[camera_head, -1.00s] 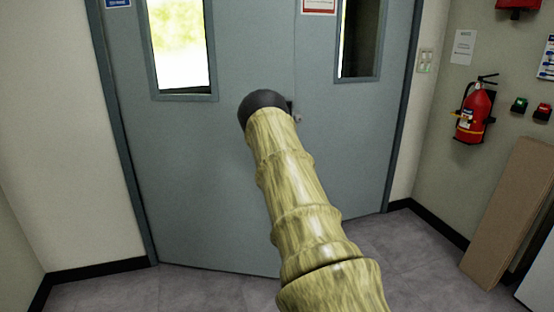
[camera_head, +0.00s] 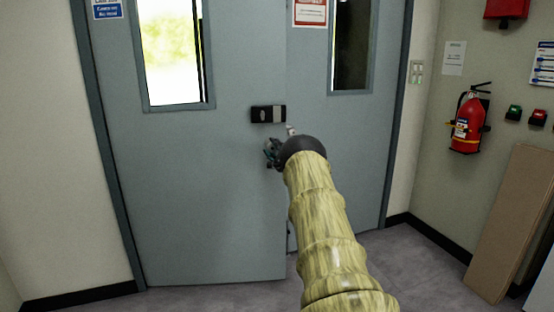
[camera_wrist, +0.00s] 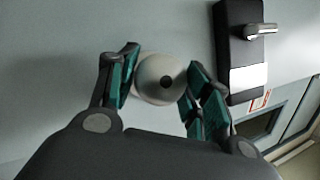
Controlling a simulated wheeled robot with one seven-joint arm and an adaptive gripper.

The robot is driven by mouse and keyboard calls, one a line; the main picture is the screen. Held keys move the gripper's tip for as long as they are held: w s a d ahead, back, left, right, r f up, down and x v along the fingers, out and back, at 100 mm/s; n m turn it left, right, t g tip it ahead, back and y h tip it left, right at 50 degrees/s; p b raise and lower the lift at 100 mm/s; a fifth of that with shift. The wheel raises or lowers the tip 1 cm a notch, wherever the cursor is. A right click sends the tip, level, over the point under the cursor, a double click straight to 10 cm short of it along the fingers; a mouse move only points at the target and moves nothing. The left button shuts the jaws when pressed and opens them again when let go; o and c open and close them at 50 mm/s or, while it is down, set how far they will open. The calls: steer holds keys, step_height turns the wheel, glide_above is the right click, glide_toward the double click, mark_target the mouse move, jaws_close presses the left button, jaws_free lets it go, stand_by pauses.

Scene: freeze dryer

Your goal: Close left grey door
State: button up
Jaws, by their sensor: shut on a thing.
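The left grey door (camera_head: 200,190) has a tall window and stands slightly ajar, its lower free edge nearer to me than the right door (camera_head: 345,160). A black lock box (camera_head: 268,114) sits near its free edge. My gripper (camera_head: 272,152) is just below the box, partly hidden by my arm. In the wrist view my gripper (camera_wrist: 160,82) has its green-padded fingers shut on a round silver knob (camera_wrist: 152,68) on the door.
A red fire extinguisher (camera_head: 468,122) hangs on the right wall. A brown board (camera_head: 510,225) leans against that wall below it. Grey floor (camera_head: 390,280) is clear in front of the right door.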

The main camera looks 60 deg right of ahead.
steer(key=shift+w+d+b, duration=0.3)
steer(key=shift+w+d, duration=0.25)
steer(key=shift+d, duration=0.15)
steer(key=shift+w+d+b, duration=0.3)
steer(key=shift+w+d, duration=0.2)
steer(key=shift+d, duration=0.2)
